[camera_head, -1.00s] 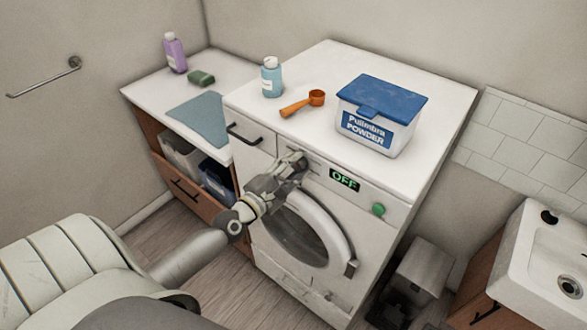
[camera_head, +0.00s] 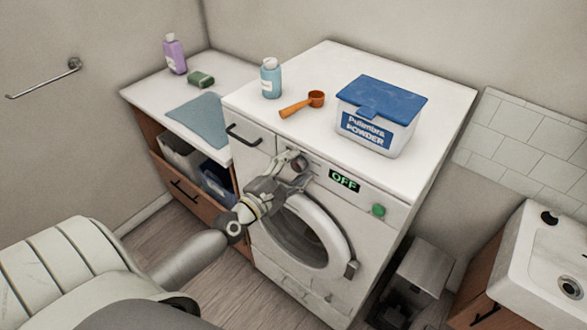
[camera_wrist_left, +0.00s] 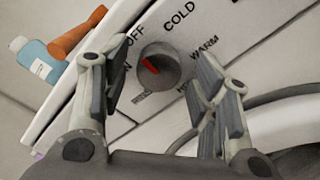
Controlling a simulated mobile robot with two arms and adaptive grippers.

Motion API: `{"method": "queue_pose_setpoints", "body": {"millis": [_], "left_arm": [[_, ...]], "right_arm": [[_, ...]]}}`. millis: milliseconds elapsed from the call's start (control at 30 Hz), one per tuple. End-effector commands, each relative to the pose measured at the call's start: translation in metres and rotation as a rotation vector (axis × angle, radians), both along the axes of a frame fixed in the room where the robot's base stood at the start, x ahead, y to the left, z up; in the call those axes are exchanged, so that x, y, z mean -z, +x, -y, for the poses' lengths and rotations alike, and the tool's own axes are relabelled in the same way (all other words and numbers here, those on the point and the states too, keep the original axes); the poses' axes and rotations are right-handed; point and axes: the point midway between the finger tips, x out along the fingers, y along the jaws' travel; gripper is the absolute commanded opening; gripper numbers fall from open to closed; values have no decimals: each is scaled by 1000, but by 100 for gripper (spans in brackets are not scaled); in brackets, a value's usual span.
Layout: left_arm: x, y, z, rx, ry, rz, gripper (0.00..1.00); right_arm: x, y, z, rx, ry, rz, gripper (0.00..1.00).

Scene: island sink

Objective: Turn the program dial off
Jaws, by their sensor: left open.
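The program dial (camera_wrist_left: 166,67) is a round grey knob with a red mark, on the front panel of the white washing machine (camera_head: 400,190). In the left wrist view, the mark points up and left, towards the side with the OFF label (camera_wrist_left: 135,38). The dial also shows in the head view (camera_head: 299,164). The display (camera_head: 344,181) reads OFF in green. My left gripper (camera_head: 292,171) is open, with its fingers apart on either side of the dial in the wrist view and a gap to it. My right gripper is not in view.
On the machine top stand a powder box (camera_head: 380,115), an orange scoop (camera_head: 302,103) and a blue bottle (camera_head: 271,78). A green button (camera_head: 378,210) is right of the display. The round door (camera_head: 310,235) lies below my gripper. A sink (camera_head: 545,260) is at right.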

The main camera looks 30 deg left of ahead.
Motion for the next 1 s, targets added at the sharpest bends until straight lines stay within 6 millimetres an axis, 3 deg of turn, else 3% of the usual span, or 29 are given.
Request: {"method": "queue_pose_setpoints", "body": {"millis": [333,800,1000], "left_arm": [[0,-12,-2,0,4,0,56],[1,-89,-7,1,4,-4,56],[1,-111,-9,0,1,-2,56]], "right_arm": [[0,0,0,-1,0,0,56],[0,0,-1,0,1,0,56],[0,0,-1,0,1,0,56]]}}
